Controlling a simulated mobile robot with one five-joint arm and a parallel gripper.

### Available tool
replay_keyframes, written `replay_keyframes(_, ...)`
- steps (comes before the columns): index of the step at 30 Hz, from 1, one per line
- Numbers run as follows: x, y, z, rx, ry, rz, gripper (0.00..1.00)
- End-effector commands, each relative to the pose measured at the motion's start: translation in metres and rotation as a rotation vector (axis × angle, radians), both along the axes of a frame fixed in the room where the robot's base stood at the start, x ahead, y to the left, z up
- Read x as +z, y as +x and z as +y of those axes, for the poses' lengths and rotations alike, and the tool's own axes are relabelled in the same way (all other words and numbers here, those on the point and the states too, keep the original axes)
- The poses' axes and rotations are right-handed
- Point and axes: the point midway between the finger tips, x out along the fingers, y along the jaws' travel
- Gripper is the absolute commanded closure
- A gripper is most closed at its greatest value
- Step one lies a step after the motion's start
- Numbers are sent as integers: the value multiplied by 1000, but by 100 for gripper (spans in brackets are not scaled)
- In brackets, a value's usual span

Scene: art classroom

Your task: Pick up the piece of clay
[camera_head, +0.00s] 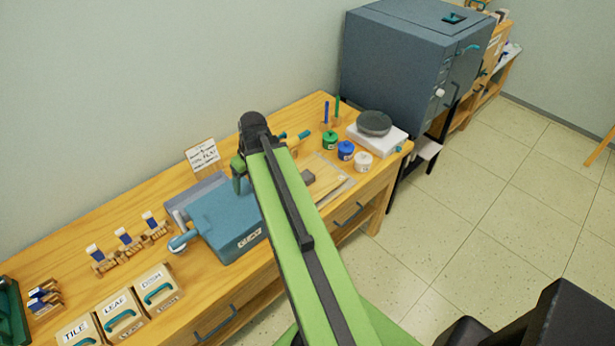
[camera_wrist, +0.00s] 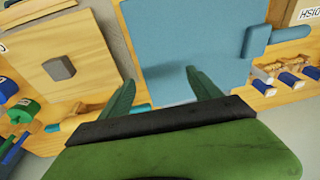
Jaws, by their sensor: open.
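The piece of clay looks to be a small grey block (camera_wrist: 60,68) lying on a wooden board (camera_wrist: 92,42) in the wrist view, left of my fingers. In the head view the grey block (camera_head: 308,177) shows just right of my green arm, on the same board (camera_head: 325,188). My gripper (camera_wrist: 163,88) is open and empty. Its two green fingers point at a blue box, apart from the block. In the head view my gripper (camera_head: 240,176) hangs over the box's back right part, mostly behind my arm.
The blue box (camera_head: 217,216) with a label stands left of the board. Paint jars (camera_head: 346,150) and a grey disc on a white base (camera_head: 374,123) stand to the right. Wooden boxes with handles (camera_head: 158,286) line the front left. A card (camera_head: 203,154) stands near the wall.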

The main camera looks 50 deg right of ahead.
Motion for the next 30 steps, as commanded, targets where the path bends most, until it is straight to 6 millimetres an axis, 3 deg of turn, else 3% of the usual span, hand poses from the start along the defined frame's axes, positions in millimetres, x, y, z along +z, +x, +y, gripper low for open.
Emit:
replay_keyframes(1, 6, -12, -48, -30, -3, -35, 27)
replay_keyframes(3, 11, -31, -102, -46, -18, -85, 27)
replay_keyframes(6, 17, -61, -164, -67, -48, -142, 27)
replay_keyframes(9, 21, -84, -203, -80, -74, -177, 27)
replay_keyframes(13, 23, -99, -224, -84, -93, -196, 27)
replay_keyframes(20, 12, -97, -226, -83, -94, -198, 27)
replay_keyframes(30, -56, -71, -230, -84, -94, -197, 27)
